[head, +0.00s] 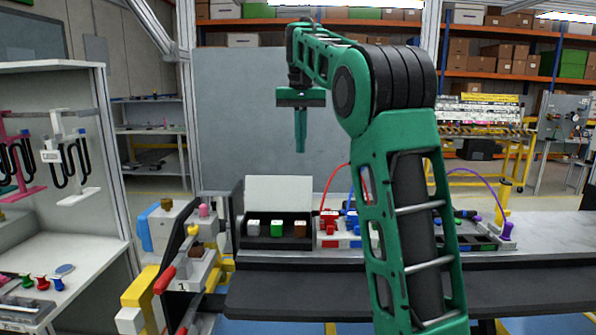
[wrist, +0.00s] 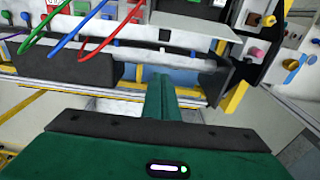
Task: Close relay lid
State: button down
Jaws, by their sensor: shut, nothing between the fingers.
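The relay box (head: 275,243) is a dark case on the bench in the head view. Its pale lid (head: 279,193) stands raised at the back, so the box is open. Inside sit a white relay (head: 253,229), a green relay (head: 277,229) and a brown relay (head: 299,229). My gripper (head: 300,146) is shut and empty, pointing down. In the head view it appears above the lid, apart from it.
Red connectors (head: 329,221) and red, blue and purple cables lie right of the box. A fixture with yellow and red parts (head: 180,265) stands at the left. A large grey panel (head: 235,110) stands behind. My arm hides part of the bench at right.

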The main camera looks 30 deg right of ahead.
notch_tip(320, 180, down, 8)
jog(key=s, duration=0.1)
jog(key=s+a+r, duration=0.1)
jog(key=s, duration=0.1)
jog(key=shift+a+r, duration=0.1)
jog(key=shift+a, duration=0.2)
jog(key=shift+a, duration=0.1)
